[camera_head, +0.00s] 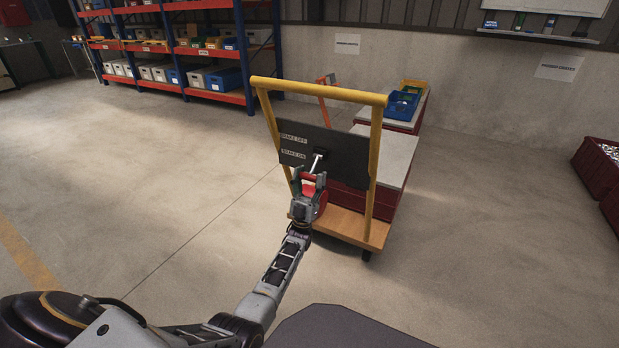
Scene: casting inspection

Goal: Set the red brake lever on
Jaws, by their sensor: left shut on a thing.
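A cart with a yellow tubular handle (318,90) stands ahead of me. A dark panel (345,153) hangs between its uprights. The panel has two white labels on its left side, "BRAKE OFF" (292,138) above "BRAKE ON" (293,154). A lever with a metal rod (317,163) comes out of the panel's middle and points down toward me to a red grip. My left gripper (311,178) is shut on the red brake lever (313,177), at about or just below the height of the lower label. Its fingers partly cover the grip. My right gripper is not in view.
The cart has a wooden deck (345,228) and carries red boxes with a pale top (398,155). A blue bin (403,105) stands behind it. Shelving (185,50) is at the back left and a red crate (597,168) at the right. The floor around is clear.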

